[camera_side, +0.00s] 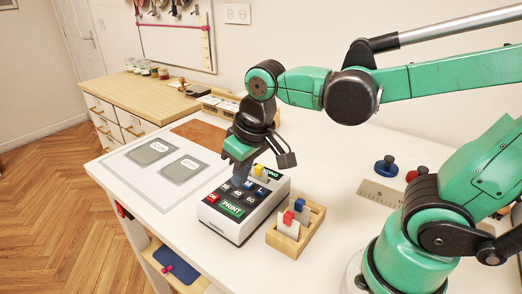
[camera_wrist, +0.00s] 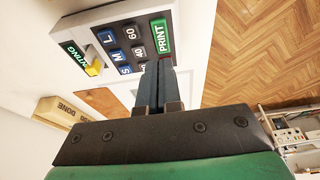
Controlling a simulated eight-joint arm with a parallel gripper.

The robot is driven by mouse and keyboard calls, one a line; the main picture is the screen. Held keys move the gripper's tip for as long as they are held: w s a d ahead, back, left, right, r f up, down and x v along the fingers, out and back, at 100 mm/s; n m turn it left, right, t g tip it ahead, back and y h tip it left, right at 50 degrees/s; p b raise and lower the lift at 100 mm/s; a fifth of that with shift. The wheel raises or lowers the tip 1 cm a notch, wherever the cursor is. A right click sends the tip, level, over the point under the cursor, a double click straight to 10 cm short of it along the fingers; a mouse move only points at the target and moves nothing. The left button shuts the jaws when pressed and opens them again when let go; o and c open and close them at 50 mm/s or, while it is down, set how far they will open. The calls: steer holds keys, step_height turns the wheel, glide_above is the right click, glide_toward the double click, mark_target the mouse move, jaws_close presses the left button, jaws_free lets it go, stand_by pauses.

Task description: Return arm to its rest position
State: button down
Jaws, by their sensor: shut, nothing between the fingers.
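My gripper (camera_side: 239,181) is shut and empty, pointing down over the white label machine (camera_side: 221,224). In the wrist view its fingers (camera_wrist: 158,72) are pressed together, their tips over the dark number keys beside the green PRINT button (camera_wrist: 161,36). I cannot tell whether the tips touch a key. The PRINT button also shows in the side view (camera_side: 232,209). A yellow knob (camera_side: 258,169) stands at the machine's far end. Some keys are hidden behind the fingers. My green arm reaches in from the right, bent above the table.
A wooden box (camera_side: 293,241) with red- and blue-clipped cards stands right of the machine. Grey patches (camera_side: 181,169) lie on a white sheet to the left. A ruler (camera_side: 380,194) and a blue knobbed disc (camera_side: 386,167) lie right.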

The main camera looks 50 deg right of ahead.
stand_by(0.4)
steer(key=d+t, duration=0.2)
steer(key=t, duration=0.1)
steer(key=shift+s+d+r, duration=0.1)
steer(key=shift+s+d, duration=0.15)
steer(key=shift+s, duration=0.1)
steer(key=c, duration=1.3)
jaws_free()
steer(key=shift+d+t, duration=0.2)
steer(key=shift+t, duration=0.1)
steer(key=o, duration=0.3)
steer(key=shift+a+r, duration=0.15)
steer(key=o, duration=1)
steer(key=s+a+r+m+g, duration=0.2)
steer(key=s+a+r, duration=0.1)
steer(key=a, duration=0.2)
steer(key=shift+r+h, duration=0.25)
steer(key=shift+h, duration=0.15)
steer(key=s+a+r+m+h, duration=0.2)
steer(key=s+r+m+h, duration=0.4)
steer(key=r, duration=0.5)
steer(key=w+d+f+m+y, duration=0.1)
steer(key=w+d+f, duration=0.2)
steer(key=f, duration=0.4)
steer(key=shift+w+d+f+t, duration=0.15)
steer(key=shift+w+d+t, duration=0.2)
steer(key=shift+d, duration=0.3)
